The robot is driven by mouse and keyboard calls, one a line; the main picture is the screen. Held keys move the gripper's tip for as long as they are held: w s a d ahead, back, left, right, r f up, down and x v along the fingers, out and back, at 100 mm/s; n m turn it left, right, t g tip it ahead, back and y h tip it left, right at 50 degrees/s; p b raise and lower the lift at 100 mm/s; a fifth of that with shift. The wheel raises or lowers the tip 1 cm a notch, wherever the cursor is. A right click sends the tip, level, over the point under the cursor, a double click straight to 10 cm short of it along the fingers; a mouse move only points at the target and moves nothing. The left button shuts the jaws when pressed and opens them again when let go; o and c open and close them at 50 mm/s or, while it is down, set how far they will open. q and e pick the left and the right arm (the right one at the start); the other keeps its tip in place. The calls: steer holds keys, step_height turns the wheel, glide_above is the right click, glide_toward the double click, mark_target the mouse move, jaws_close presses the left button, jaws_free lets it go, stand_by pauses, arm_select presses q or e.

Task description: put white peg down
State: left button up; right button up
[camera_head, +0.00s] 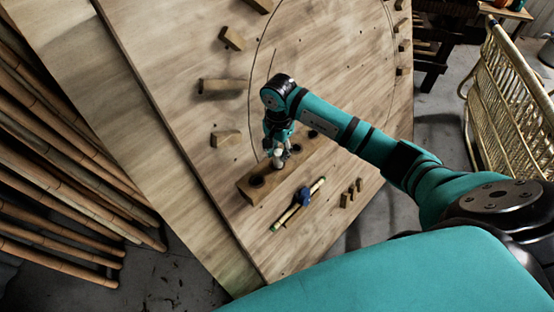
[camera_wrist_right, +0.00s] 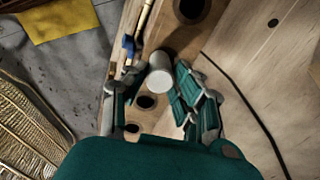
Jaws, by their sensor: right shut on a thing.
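The white peg (camera_head: 279,161) is at my right gripper (camera_head: 277,152), over the wooden block (camera_head: 245,190) with a row of dark holes. In the right wrist view the peg's pale round end (camera_wrist_right: 160,81) lies between the two fingers of my right gripper (camera_wrist_right: 155,92), which is shut on it. The block (camera_wrist_right: 165,38) runs behind the peg, with open holes on both sides of it. I cannot tell whether the peg's lower end is inside a hole or just above one. My left gripper is not in view.
A bamboo stick with a blue tool (camera_head: 304,196) lies beside the block on the wooden board (camera_head: 215,105). Several wooden blocks (camera_head: 231,38) are fixed around the board. Bamboo poles (camera_head: 60,150) lie at left.

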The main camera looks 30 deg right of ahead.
mark_target(277, 149)
steer(key=shift+w+f+b, duration=0.15)
steer(key=shift+w+b, duration=0.25)
steer(key=shift+w, duration=0.2)
step_height(277, 149, down, 3)
steer(key=shift+f+b, duration=0.2)
steer(key=shift+b, duration=0.8)
steer(key=shift+d+r, duration=0.1)
steer(key=shift+s, duration=0.1)
steer(key=shift+f, duration=0.2)
steer(key=o, duration=1)
steer(key=shift+r, duration=0.15)
